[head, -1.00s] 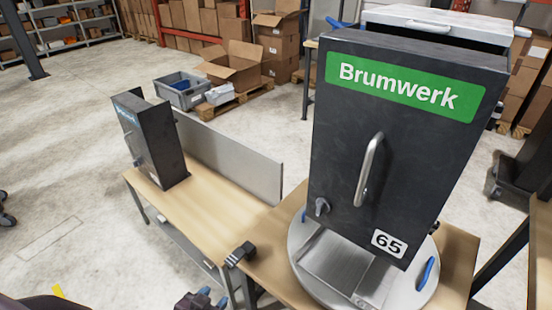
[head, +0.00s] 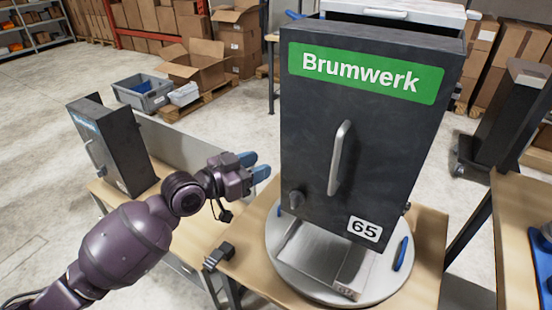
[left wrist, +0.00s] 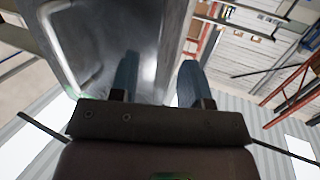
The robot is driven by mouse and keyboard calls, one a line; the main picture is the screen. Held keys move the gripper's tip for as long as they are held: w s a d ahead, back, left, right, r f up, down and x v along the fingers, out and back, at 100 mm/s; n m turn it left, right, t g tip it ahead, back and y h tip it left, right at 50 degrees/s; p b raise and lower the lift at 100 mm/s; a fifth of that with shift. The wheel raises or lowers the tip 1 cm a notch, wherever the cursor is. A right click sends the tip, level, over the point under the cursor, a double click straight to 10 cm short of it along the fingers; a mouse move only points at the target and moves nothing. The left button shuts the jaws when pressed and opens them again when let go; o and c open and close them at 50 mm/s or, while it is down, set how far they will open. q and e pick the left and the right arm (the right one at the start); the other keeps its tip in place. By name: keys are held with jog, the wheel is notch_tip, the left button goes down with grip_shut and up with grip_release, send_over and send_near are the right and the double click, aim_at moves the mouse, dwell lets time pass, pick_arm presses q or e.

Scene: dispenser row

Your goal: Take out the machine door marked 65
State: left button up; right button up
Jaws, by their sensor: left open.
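The dark machine door (head: 300,140) carries a green Brumwerk label, a silver vertical handle (head: 340,158), a small knob (head: 296,200) at lower left and a white tag marked 65 (head: 364,229). It is upright and appears shut on the machine. My left gripper (head: 262,167) is open and empty, with its blue fingers just left of the door. In the left wrist view the blue fingers (left wrist: 157,80) stand apart, with a grey surface and a silver handle (left wrist: 75,35) at upper left. My right gripper is out of view.
The machine stands on a round grey plate (head: 395,290) on a wooden table (head: 430,245). A smaller dark machine (head: 120,145) stands on the bench at left. A black clamp-like piece (head: 217,257) sits at the table edge. Another table (head: 525,230) is at right.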

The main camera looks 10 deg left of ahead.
aim_at(329, 157)
pick_arm(q)
jog(key=s+d+r+m+g+h, duration=0.6)
jog(key=r+g+h, duration=0.1)
jog(key=r+g, duration=0.1)
jog(key=p+x, duration=0.1)
jog(key=x, duration=0.2)
jog(key=p+x, duration=0.1)
jog(key=x, duration=0.3)
jog(key=p+x, duration=0.1)
jog(key=x, duration=0.2)
jog(key=shift+w+d+f+p, duration=0.2)
jog(key=shift+d+f+p, duration=0.1)
jog(key=shift+d+p, duration=0.1)
jog(key=shift+d, duration=0.1)
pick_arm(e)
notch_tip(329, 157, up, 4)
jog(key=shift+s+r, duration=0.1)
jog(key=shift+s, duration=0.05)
pick_arm(q)
jog(key=c, duration=0.7)
grip_shut()
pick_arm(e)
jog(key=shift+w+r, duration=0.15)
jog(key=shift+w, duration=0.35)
